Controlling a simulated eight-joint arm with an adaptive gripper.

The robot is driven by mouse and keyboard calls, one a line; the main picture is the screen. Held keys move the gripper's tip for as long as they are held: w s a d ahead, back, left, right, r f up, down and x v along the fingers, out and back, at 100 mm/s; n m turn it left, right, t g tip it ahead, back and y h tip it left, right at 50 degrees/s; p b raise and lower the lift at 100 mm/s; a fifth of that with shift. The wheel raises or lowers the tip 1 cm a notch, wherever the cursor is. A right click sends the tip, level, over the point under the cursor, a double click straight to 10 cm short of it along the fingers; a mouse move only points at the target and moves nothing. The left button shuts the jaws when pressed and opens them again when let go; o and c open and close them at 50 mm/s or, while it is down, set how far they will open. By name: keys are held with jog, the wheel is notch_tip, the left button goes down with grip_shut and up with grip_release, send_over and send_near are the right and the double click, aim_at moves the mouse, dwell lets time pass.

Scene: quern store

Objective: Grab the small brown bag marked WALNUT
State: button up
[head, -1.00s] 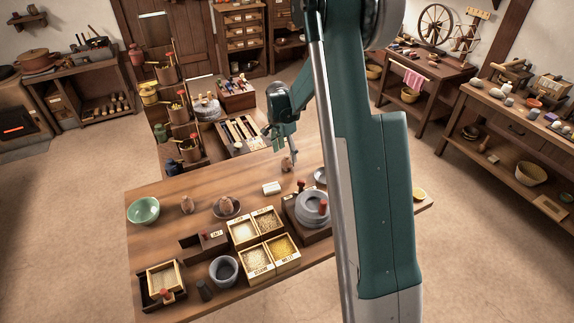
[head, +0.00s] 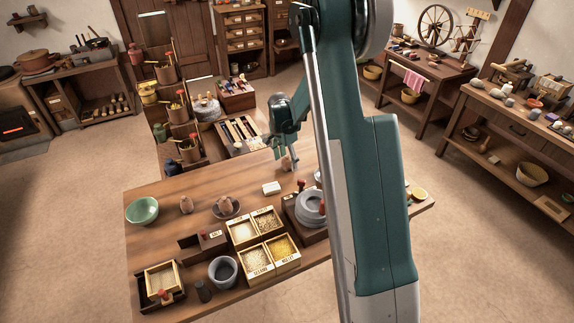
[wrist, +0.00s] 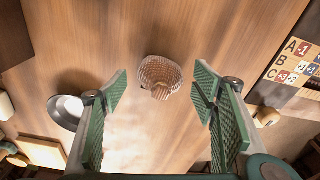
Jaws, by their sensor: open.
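A small brown bag (wrist: 160,72) with a gathered top stands on the wooden table in the wrist view. It lies ahead of and between my open fingers, apart from both. My gripper (wrist: 162,96) is empty, with green ribbed pads on both sides. In the head view my gripper (head: 284,154) hangs over the back of the table, and that bag (head: 287,164) is partly hidden by it. Two similar brown bags show: one stands on the table (head: 186,205), one sits in a bowl (head: 228,205). I cannot read a WALNUT mark on any bag.
A white block (head: 271,188) and a stone quern (head: 310,206) stand near the bag. Grain boxes (head: 262,240) and a green bowl (head: 143,210) are farther off. The wrist view shows a round metal dish (wrist: 64,112) at left and a lettered board (wrist: 296,65) at right.

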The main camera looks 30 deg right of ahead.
aim_at(287, 157)
jog(key=c, duration=0.9)
jog(key=shift+r, duration=0.1)
jog(key=shift+r+p, duration=0.95)
jog(key=shift+r, duration=3.95)
